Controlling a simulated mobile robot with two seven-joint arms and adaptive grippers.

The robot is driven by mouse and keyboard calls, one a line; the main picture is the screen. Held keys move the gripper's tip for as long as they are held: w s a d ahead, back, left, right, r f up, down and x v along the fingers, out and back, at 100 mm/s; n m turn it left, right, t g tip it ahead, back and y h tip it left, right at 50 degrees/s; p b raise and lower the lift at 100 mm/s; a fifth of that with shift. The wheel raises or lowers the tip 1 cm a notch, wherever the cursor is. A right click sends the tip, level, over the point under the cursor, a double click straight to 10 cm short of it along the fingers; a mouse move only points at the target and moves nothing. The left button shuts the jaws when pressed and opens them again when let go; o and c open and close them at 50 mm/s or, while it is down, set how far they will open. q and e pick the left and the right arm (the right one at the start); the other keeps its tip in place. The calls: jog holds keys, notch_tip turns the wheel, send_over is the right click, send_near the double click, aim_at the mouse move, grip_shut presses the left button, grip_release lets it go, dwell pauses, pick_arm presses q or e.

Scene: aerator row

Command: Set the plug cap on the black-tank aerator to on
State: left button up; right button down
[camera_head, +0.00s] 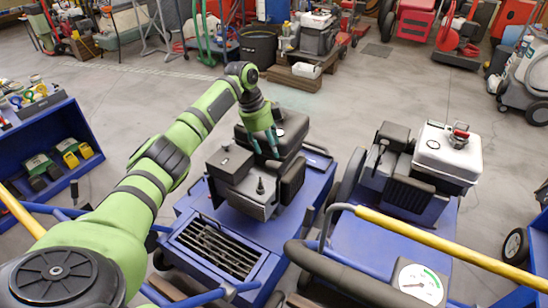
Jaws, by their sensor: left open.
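The black-tank aerator (228,222) is a blue machine in the middle, with a black and grey engine block on its deck. Its black tank (292,128) is behind my left gripper and partly covered by it. A small dark upright piece (260,187) stands at the front of the engine. It may be the plug cap, but its setting is too small to read. My left gripper (265,149) is open and empty, with teal fingertips pointing down above the engine and in front of the tank. I cannot tell whether it touches anything. My right gripper is not in view.
A second blue machine with a white tank (448,152) and red-topped cap stands to the right. A yellow bar (430,240) and a gauge (420,284) cross the front right. A blue shelf (50,150) is at left. Open floor lies behind the machines.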

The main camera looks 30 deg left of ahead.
pick_arm(q)
jog(key=shift+v, duration=1.2)
jog(key=shift+c, duration=0.4)
